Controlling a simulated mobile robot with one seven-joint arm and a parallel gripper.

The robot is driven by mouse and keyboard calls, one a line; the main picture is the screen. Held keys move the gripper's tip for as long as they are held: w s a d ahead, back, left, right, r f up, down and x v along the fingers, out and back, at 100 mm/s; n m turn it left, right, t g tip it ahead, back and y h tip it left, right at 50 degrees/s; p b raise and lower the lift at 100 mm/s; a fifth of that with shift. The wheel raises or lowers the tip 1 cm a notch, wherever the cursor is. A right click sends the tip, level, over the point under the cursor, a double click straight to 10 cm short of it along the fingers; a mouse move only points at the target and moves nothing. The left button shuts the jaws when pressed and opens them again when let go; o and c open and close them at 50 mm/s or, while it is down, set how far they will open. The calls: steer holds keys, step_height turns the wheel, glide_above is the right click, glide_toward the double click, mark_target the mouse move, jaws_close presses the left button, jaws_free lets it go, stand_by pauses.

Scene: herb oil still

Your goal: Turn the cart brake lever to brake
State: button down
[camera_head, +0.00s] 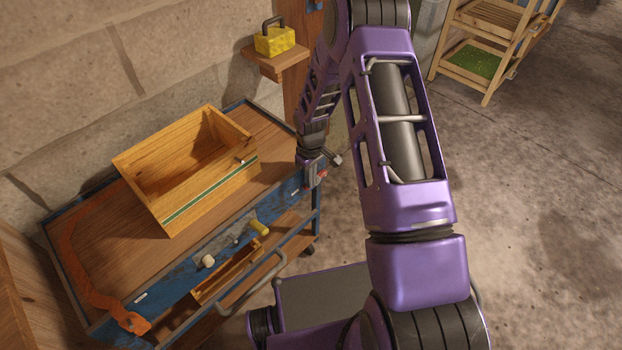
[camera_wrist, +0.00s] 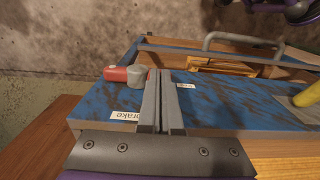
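The brake lever (camera_wrist: 115,74) has a red handle and a round grey hub, and sits on the blue end panel of the cart (camera_wrist: 90,100). In the wrist view the handle points left from the hub. In the head view my gripper (camera_head: 311,176) is at the cart's right end, by a small red part.
An open wooden box (camera_head: 165,190) stands on the cart top. Yellow (camera_head: 259,228) and pale knobs stick out from its blue front, above a handle bar (camera_head: 250,290). A yellow block with a handle (camera_head: 274,40) sits on a wall shelf. Floor at right is clear.

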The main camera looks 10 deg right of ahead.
mark_target(306, 190)
steer(key=shift+s+a+f+b, duration=0.15)
steer(key=shift+a+f+b, duration=0.1)
steer(key=shift+f+b, duration=0.2)
steer(key=shift+s+a+f+b, duration=0.3)
steer(key=shift+f+b, duration=0.25)
steer(key=shift+b, duration=0.35)
steer(key=shift+a+f+b, duration=0.2)
steer(key=shift+f+b, duration=0.6)
steer(key=shift+b, duration=0.1)
steer(key=shift+s, duration=0.1)
steer(key=shift+a+r, duration=0.15)
steer(key=shift+r, duration=0.05)
steer(key=s+a+r, duration=0.2)
steer(key=r, duration=0.1)
steer(key=s+a+r+p, duration=0.1)
steer(key=a+r, duration=0.2)
steer(key=s+a+r+p, duration=0.1)
steer(key=s+a+r, duration=0.1)
steer(key=a+r, duration=0.1)
steer(key=shift+s+a, duration=0.2)
steer(key=shift+s, duration=0.15)
